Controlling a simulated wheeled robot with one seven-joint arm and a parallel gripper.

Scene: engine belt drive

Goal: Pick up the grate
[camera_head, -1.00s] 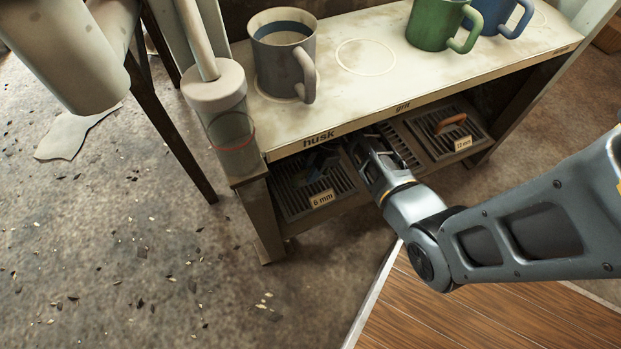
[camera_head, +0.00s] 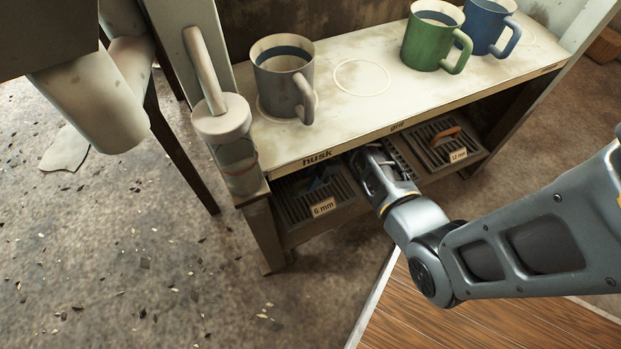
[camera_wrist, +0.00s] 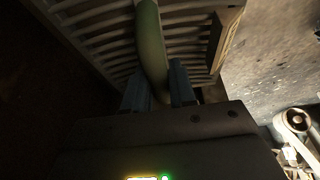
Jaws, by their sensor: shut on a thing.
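My gripper (camera_wrist: 158,88) is shut on the green handle (camera_wrist: 151,40) of a slatted grate, one finger on each side of the handle. The grate's slats (camera_wrist: 98,22) fill the upper part of the wrist view. In the head view my gripper (camera_head: 370,168) reaches under the bench top at the middle grate (camera_head: 403,166), and it hides most of that grate and its handle. I cannot tell whether this grate is lifted off the shelf. To its left is a grate with a dark blue handle, labelled 6 mm (camera_head: 298,203). To its right is an orange-handled grate, labelled 12 mm (camera_head: 437,155).
The bench top (camera_head: 385,110) hangs over the grates. On it stand a grey mug (camera_head: 284,80), a green mug (camera_head: 428,38) and a blue mug (camera_head: 484,25). A pale cylinder with a long handle (camera_head: 222,125) stands at the bench's left end. Chips litter the floor.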

